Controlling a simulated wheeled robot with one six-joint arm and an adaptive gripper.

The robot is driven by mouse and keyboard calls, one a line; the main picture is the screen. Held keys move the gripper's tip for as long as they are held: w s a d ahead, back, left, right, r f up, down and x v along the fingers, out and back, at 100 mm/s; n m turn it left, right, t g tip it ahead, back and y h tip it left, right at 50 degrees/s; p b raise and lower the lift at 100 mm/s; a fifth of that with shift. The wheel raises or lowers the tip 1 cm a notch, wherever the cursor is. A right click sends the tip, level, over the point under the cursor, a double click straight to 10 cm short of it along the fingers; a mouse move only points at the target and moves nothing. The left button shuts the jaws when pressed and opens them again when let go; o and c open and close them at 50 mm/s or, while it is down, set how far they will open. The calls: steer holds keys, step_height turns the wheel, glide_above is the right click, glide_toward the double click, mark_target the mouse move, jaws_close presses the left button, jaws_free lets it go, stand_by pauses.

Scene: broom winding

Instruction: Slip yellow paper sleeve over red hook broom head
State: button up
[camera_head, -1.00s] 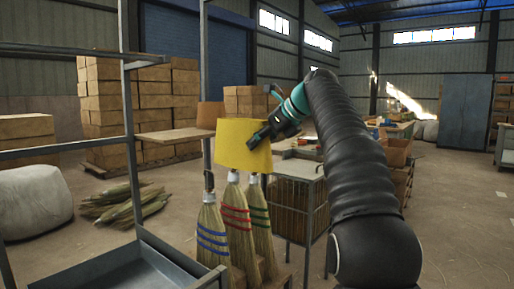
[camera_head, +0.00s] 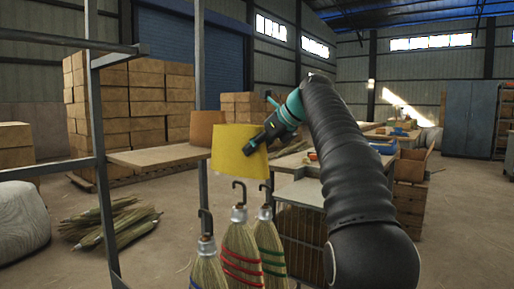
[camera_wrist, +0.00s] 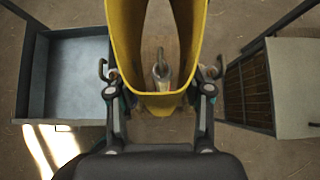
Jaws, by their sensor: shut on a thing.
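The yellow paper sleeve (camera_head: 229,158) is held in the air by my gripper (camera_head: 249,148), which is shut on its edge. In the wrist view, my gripper (camera_wrist: 160,96) has the sleeve's near wall, and the sleeve (camera_wrist: 124,48) is open. The red-banded broom (camera_head: 240,248) stands upright in the middle, its hook bare just below the sleeve in the head view. Through the sleeve's opening, the wrist view shows a broom top (camera_wrist: 161,66). The blue-banded broom (camera_head: 207,262) is to its left and the green-banded broom (camera_head: 269,247) to its right, hooks up.
A metal frame post (camera_head: 99,150) with a wooden shelf (camera_head: 160,155) stands at left. A blue-grey tray (camera_wrist: 75,75) lies left in the wrist view, and a caged table (camera_wrist: 285,90) lies right. Stacked boxes (camera_head: 160,95) stand behind.

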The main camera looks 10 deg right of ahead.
steer(key=shift+f, duration=0.3)
steer(key=shift+s+d+f, duration=0.15)
stand_by(0.3)
steer(key=shift+f, duration=0.1)
step_height(320, 180, down, 7)
steer(key=b, duration=0.4)
stand_by(1.0)
stand_by(0.3)
steer(key=shift+f+b, duration=2.8)
steer(key=shift+f, duration=1.7)
